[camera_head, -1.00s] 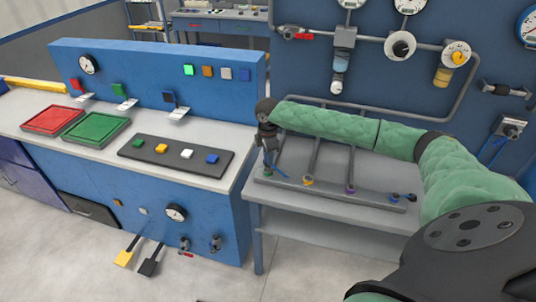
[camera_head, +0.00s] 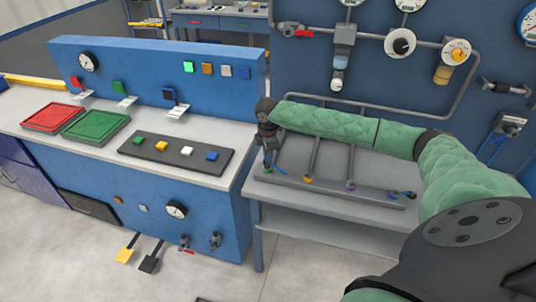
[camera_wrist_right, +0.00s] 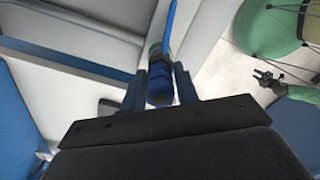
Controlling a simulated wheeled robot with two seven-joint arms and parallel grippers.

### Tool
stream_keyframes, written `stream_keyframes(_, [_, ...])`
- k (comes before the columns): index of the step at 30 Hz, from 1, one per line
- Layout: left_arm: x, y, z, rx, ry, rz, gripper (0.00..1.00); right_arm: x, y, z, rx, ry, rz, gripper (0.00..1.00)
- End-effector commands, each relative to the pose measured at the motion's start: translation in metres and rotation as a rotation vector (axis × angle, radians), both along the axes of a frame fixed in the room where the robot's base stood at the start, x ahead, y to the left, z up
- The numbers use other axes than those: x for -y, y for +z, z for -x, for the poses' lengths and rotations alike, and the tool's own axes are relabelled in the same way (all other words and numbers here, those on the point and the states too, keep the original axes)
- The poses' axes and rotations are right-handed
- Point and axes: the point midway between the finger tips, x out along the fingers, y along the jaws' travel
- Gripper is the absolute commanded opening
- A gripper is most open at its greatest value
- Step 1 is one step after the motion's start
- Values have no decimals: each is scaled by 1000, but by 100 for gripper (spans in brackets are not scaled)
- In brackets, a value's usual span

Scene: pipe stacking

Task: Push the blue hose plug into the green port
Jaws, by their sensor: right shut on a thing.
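My right gripper (camera_head: 268,157) reaches down at the left end of the pipe rack, on the table at the right. In the right wrist view its two fingers (camera_wrist_right: 160,88) are shut on the blue hose plug (camera_wrist_right: 160,90). A blue hose (camera_wrist_right: 170,25) runs away from it. The green port (camera_head: 267,169) sits at the rack's left end, just below the fingertips and partly hidden by them. I cannot tell how deep the plug sits in the port. A small dark gripper on a green arm, apparently my left one (camera_wrist_right: 268,80), shows at the right of the wrist view, too small to read.
The rack's grey front bar (camera_head: 330,190) carries a yellow port (camera_head: 308,178), a purple port (camera_head: 350,185) and a blue port (camera_head: 393,194). A blue console (camera_head: 150,65) stands left of the table. A piped wall panel (camera_head: 400,80) rises behind the table.

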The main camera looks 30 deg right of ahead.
Motion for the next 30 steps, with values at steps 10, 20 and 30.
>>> stream_keyframes(10, [-1, 2, 0, 0, 1, -1, 36, 0, -6, 0, 0, 0, 0, 0])
stream_keyframes(20, [-2, 3, 0, 1, 1, -2, 36, 0, -13, 0, -1, 0, 0, 0])
stream_keyframes(30, [-2, 4, 0, 1, 1, -2, 36, 0, -18, 0, -1, 0, 0, 0])
